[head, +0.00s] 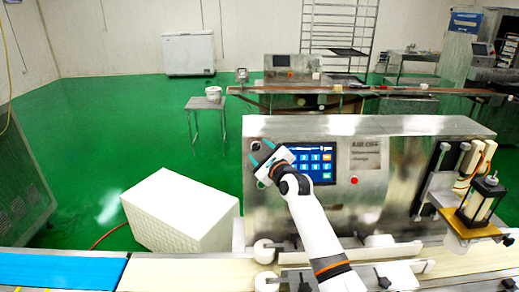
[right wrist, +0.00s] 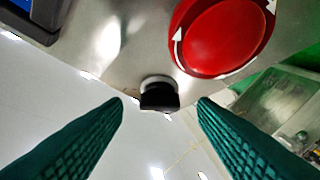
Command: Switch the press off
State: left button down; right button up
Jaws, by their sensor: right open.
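The press (head: 400,150) is a steel machine with a lit touchscreen (head: 316,166) on its front panel. My right gripper (head: 262,158) is at the left end of this panel, over the part left of the screen. In the right wrist view my right gripper (right wrist: 160,108) is open, its green ribbed fingers on either side of a black knob (right wrist: 159,97) on the panel. The knob shows between the fingertips, with no contact visible. A large red button with white arrows (right wrist: 222,38) is beside it. The gripper hides most of these controls in the head view.
A small red button (head: 354,180) is right of the screen. A white crate (head: 180,215) stands on the green floor left of the press. A conveyor with a blue belt (head: 60,270) runs along the front. Open floor lies at the left.

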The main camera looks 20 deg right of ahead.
jog(key=shift+w, duration=0.65)
jog(key=shift+c, duration=0.2)
jog(key=c, duration=0.9)
jog(key=shift+c, duration=0.2)
